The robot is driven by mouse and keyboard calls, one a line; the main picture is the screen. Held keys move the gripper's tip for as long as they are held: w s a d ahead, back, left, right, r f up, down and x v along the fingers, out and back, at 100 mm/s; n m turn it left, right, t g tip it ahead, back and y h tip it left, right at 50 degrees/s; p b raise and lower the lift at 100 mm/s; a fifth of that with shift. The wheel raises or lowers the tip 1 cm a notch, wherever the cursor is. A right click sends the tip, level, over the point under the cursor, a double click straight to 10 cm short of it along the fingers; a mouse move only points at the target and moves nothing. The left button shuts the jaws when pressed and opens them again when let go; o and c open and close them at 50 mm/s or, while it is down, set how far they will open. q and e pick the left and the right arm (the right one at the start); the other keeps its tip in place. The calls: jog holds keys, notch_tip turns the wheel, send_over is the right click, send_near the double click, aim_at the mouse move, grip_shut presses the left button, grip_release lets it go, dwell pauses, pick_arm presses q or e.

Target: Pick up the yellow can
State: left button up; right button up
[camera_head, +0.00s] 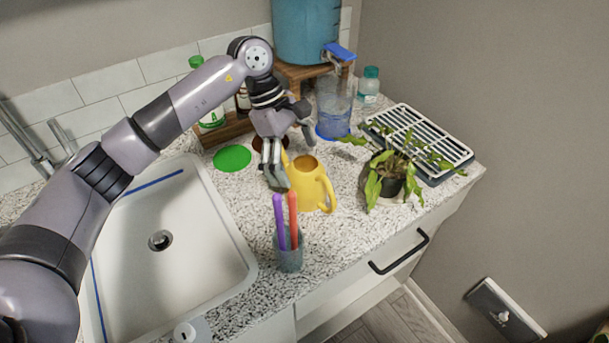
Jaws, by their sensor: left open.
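The yellow can (311,188) stands upright on the speckled counter, right of the sink. It has an open top and a handle on its right side. My left gripper (275,178) points down just left of the can, and its fingers overlap the can's left edge in the picture. I cannot tell whether they touch it. The gripper is open and nothing shows between its fingers. My right gripper is not in view.
A cup with purple and red sticks (289,255) stands in front of the can. A potted plant (388,180) is to the right, by a drying rack (425,145). A clear pitcher (334,107) stands behind. The sink (205,255) is at left.

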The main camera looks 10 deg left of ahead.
pick_arm(q)
jog(key=shift+s+d+f, duration=0.1)
jog(key=shift+d+f, duration=0.15)
jog(key=shift+f, duration=0.3)
jog(key=shift+s+d+f, duration=0.1)
jog(key=shift+f, duration=0.2)
jog(key=p+x, duration=0.2)
jog(key=x, duration=0.1)
jog(key=shift+s+f, duration=0.2)
jog(key=shift+f, duration=0.1)
jog(key=shift+d+f, duration=0.15)
jog(key=shift+f, duration=0.3)
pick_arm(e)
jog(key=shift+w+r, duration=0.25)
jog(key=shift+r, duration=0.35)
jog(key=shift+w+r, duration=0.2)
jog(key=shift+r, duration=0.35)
pick_arm(q)
jog(key=shift+c, duration=0.5)
jog(key=c, duration=1.2)
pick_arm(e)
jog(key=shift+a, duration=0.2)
